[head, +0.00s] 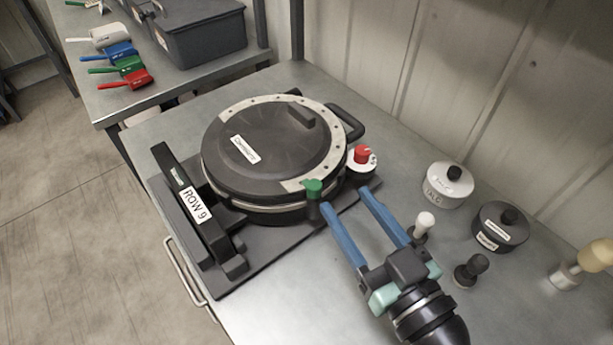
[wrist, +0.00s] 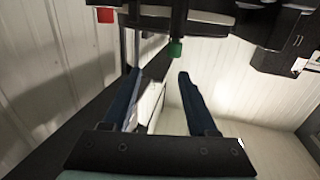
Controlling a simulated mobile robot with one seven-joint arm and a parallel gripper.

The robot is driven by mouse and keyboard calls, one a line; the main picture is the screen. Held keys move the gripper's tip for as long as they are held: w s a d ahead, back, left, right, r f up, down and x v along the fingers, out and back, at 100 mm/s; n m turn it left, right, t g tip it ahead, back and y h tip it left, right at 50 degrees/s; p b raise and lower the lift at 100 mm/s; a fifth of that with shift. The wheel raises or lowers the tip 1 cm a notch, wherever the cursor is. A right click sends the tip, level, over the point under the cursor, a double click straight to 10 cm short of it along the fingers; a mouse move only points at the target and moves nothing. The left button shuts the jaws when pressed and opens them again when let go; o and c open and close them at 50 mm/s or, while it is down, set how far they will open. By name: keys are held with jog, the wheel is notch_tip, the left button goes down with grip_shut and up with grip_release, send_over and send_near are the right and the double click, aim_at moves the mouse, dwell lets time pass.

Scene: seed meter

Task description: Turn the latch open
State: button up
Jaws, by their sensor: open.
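The seed meter (head: 255,160) is a round black housing with a pale perforated rim, standing on a dark base plate. A small green knob (head: 313,187), apparently the latch, sits on its front rim; it also shows in the wrist view (wrist: 176,48). A red knob (head: 361,153) on a white dial is at its right side and shows in the wrist view (wrist: 105,15). My gripper (head: 346,198) is open and empty, with blue fingers pointing at the meter's front right. The green knob is just ahead of one fingertip in the wrist view (wrist: 159,77); contact cannot be told.
A black bracket labelled ROW 9 (head: 190,205) stands left of the meter. A white lidded pot (head: 448,187), a dark pot (head: 499,228) and small knobbed pegs stand to the right. A second table with coloured scoops (head: 130,80) and a dark bin (head: 205,35) is behind left.

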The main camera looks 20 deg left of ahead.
aim_at(311, 183)
jog(key=shift+n+g+y, duration=0.5)
jog(key=shift+y, duration=0.1)
jog(key=p+x, duration=0.1)
jog(key=x, duration=0.2)
jog(key=f+p+x, duration=0.1)
jog(key=x, duration=0.3)
jog(key=s+a+f+p+x, duration=0.1)
jog(key=x, duration=0.2)
jog(key=shift+w+a+f, duration=0.1)
jog(key=shift+w+a, duration=0.05)
jog(key=shift+c, duration=0.2)
grip_shut()
